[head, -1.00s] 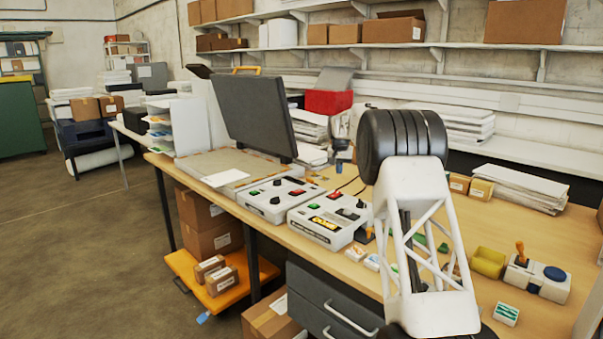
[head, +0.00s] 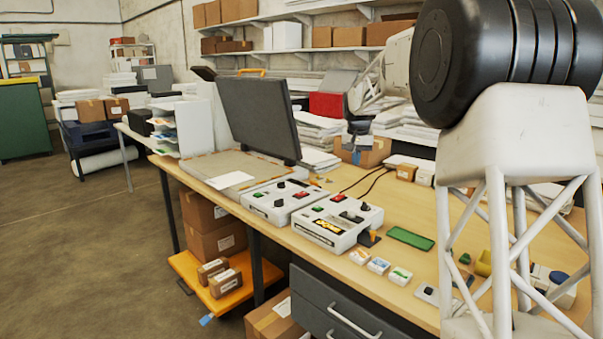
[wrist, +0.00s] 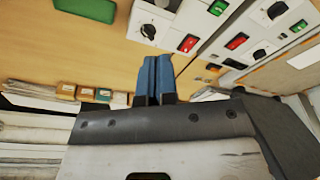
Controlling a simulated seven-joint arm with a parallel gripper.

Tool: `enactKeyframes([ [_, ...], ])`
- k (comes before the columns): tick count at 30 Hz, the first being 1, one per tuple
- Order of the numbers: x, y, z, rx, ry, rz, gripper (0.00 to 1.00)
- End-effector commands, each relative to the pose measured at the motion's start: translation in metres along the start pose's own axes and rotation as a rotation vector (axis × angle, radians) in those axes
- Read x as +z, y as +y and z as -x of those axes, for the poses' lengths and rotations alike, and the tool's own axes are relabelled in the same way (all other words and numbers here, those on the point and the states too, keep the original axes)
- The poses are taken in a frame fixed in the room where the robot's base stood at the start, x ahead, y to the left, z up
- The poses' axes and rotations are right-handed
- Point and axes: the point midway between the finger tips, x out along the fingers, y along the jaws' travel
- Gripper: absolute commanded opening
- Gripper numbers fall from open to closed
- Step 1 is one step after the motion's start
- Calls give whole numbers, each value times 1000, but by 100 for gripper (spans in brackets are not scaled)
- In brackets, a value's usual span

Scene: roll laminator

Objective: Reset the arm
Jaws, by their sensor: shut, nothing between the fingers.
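My gripper shows in the wrist view as two blue fingers (wrist: 156,72) pressed together, with nothing between them. In the head view my gripper (head: 356,156) hangs, small and partly unclear, over the back of the bench, behind the two control boxes and in front of a cardboard box. Its fingers look clear of everything there. My white lattice arm link with a black joint fills the right side of the head view and hides part of the bench.
Two control boxes (head: 280,202) (head: 333,222) stand on the wooden bench (head: 420,268), beside a machine with a raised grey lid (head: 258,117). A green slab (head: 410,238) and several small cards (head: 379,265) lie to their right. Paper stacks and shelves (head: 290,50) line the back wall.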

Motion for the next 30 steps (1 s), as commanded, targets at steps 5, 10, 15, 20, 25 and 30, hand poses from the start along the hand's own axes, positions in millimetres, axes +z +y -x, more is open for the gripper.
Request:
enactKeyframes([
  [5,40,9,23,-3,5,10,0],
  [10,78,18,40,-5,10,22,0],
  [15,118,27,54,-6,13,32,0],
  [20,156,35,65,-8,16,42,0],
  [25,198,44,74,-10,19,54,0],
  [30,241,52,81,-12,23,64,0],
])
